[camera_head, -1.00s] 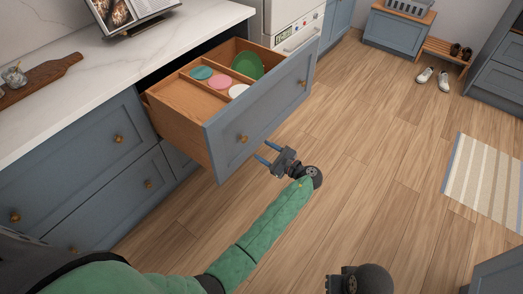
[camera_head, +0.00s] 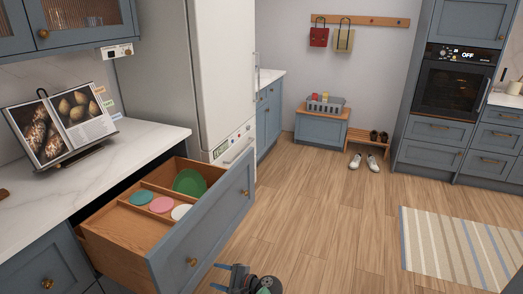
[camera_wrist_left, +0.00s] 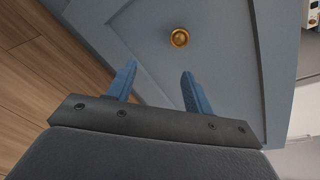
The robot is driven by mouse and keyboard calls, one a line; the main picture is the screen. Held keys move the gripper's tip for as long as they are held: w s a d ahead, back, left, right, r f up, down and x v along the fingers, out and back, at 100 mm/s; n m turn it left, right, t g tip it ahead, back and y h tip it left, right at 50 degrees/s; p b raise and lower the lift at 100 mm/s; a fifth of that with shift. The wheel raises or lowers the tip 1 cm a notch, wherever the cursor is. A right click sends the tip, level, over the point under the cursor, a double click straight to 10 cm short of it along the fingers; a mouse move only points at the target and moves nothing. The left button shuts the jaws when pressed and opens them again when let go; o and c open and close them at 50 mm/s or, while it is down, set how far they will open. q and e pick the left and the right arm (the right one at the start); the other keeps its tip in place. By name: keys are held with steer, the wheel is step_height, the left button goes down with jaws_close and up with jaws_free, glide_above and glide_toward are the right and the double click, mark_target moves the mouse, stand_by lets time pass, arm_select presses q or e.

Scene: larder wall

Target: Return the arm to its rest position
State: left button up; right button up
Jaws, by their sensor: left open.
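My left gripper (camera_head: 228,280) shows at the bottom edge of the head view, just right of the open drawer (camera_head: 205,238). In the left wrist view its two blue fingers (camera_wrist_left: 157,88) are apart with nothing between them. They point at the grey-blue drawer front, and the brass knob (camera_wrist_left: 180,38) lies beyond the fingertips, apart from them. The knob also shows in the head view (camera_head: 192,262). Most of my left arm is below the head view. My right gripper is not in view.
The drawer holds a green plate (camera_head: 189,182) and pink, teal and white discs. A cookbook on a stand (camera_head: 68,130) is on the marble counter (camera_head: 135,140). A fridge (camera_head: 190,80) stands behind. The wood floor (camera_head: 320,220) is clear up to the striped rug (camera_head: 450,245).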

arm_select(q)
steer(key=s+d+r+n+h, duration=0.2)
steer(key=s+r+n+h, duration=0.2)
steer(key=s+n+h, duration=0.25)
steer(key=s+d+r+n+h, duration=0.2)
steer(key=s+r+n+h, duration=0.3)
steer(key=s+h, duration=0.3)
steer(key=s+a+f+g+h, duration=0.1)
steer(key=s+a+f+g, duration=0.1)
steer(key=s, duration=1)
steer(key=s+a+f+g+h, duration=0.1)
steer(key=s+f, duration=0.4)
steer(key=s, duration=0.8)
steer(key=shift+s+a+g, duration=0.2)
steer(key=shift+a+g, duration=0.4)
